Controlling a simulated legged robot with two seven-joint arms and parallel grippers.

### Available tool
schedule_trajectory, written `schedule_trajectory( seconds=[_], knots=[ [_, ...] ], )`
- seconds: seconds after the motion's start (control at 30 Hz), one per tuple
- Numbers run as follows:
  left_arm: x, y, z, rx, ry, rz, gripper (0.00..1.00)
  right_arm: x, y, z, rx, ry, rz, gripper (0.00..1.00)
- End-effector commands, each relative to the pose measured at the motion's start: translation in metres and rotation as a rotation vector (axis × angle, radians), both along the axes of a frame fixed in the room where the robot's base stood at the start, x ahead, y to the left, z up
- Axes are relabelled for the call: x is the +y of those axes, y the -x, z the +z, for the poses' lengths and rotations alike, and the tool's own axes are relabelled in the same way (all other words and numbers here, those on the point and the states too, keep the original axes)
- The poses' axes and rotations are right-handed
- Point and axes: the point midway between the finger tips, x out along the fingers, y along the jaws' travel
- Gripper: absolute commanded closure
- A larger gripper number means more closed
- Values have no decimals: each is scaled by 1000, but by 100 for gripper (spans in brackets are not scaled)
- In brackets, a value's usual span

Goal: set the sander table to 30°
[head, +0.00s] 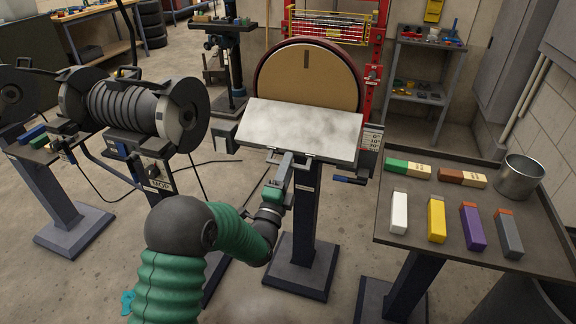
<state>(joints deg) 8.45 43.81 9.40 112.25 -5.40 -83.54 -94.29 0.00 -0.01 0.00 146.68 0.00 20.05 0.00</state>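The disc sander stands in the middle, with a large round tan disc (316,78) facing me. Its grey sander table (300,128) slopes down toward me in front of the disc. A white angle scale (372,137) with small numbers is at the table's right end; I cannot read the set angle. A lever with a dark blue grip (349,180) sticks out below the right end. My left gripper (289,157) is at the middle of the table's lower front edge, seemingly touching it; its fingers are too small and overlapped to tell open or shut. My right gripper is not in view.
A side table (440,239) at right holds several coloured bars and a metal cup (521,176). A bench grinder (135,108) on a pedestal stands at left, close to my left arm. Cables lie on the floor between. A shelf (418,95) stands at the back right.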

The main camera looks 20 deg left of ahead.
Motion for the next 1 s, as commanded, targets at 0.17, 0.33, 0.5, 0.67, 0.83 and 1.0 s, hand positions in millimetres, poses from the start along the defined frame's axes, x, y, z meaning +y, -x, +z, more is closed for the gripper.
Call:
schedule_trajectory(
  seconds=[0.17, 0.33, 0.5, 0.67, 0.83, 1.0],
  knots=[
    [0, 1, 3, -6, 0, 0, 66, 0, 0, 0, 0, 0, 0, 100],
    [0, 7, 2, -7, 0, -1, 66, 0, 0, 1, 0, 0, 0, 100],
    [1, 41, -10, -4, 0, -1, 66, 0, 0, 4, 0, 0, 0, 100],
    [3, 86, -27, -1, 1, -1, 66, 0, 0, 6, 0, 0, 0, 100],
    [4, 129, -44, 1, 0, -1, 66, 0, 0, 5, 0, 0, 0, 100],
    [6, 154, -54, -3, 0, 0, 66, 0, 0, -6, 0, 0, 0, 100]
  ],
)
